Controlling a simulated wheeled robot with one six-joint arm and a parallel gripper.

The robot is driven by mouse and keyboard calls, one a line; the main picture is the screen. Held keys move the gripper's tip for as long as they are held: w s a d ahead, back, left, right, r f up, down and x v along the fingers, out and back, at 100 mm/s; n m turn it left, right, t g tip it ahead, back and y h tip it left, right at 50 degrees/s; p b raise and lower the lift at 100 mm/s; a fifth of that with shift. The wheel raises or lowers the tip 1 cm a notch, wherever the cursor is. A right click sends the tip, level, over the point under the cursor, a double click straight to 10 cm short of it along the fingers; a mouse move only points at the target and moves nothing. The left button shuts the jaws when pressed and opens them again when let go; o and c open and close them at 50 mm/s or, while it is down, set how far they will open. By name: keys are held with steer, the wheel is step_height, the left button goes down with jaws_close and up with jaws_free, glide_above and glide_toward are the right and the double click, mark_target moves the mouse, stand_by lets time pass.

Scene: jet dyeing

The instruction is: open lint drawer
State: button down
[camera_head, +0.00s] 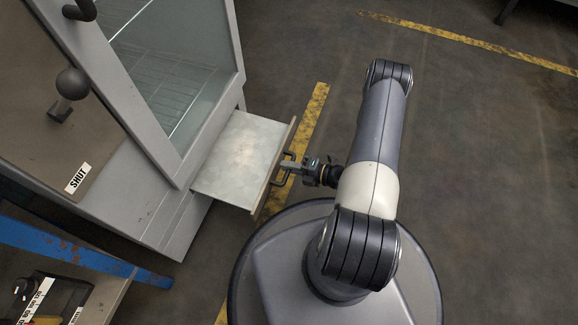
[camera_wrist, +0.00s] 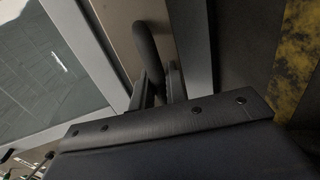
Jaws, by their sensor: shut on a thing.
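The lint drawer (camera_head: 240,158) is a flat grey metal drawer that stands well out from the low front of the grey cabinet (camera_head: 165,205). Its front panel (camera_head: 273,170) carries a dark bar handle (camera_head: 281,172). My gripper (camera_head: 290,167) is shut on this handle, with the arm reaching in from the right. In the wrist view, the dark handle (camera_wrist: 147,48) rises between the fingers, and my gripper's dark body covers the lower part. The fingertips are partly hidden there.
Above the drawer is a glass door (camera_head: 165,65) with wire racks behind it. A panel with a ball-ended lever (camera_head: 72,84) and a SHUT label (camera_head: 77,178) is at left. A blue rail (camera_head: 80,255) runs lower left. Yellow floor lines (camera_head: 310,120) cross the open floor at right.

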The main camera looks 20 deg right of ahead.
steer(key=c, duration=1.5)
jaws_free()
steer(key=p+v, duration=0.3)
steer(key=v, duration=0.7)
steer(key=shift+s+d, duration=0.25)
steer(key=shift+d, duration=0.1)
steer(key=shift+a, duration=0.1)
steer(key=shift+b+x, duration=1.5)
steer(key=shift+x, duration=3.85)
steer(key=shift+w+r, duration=0.1)
steer(key=shift+r, duration=0.1)
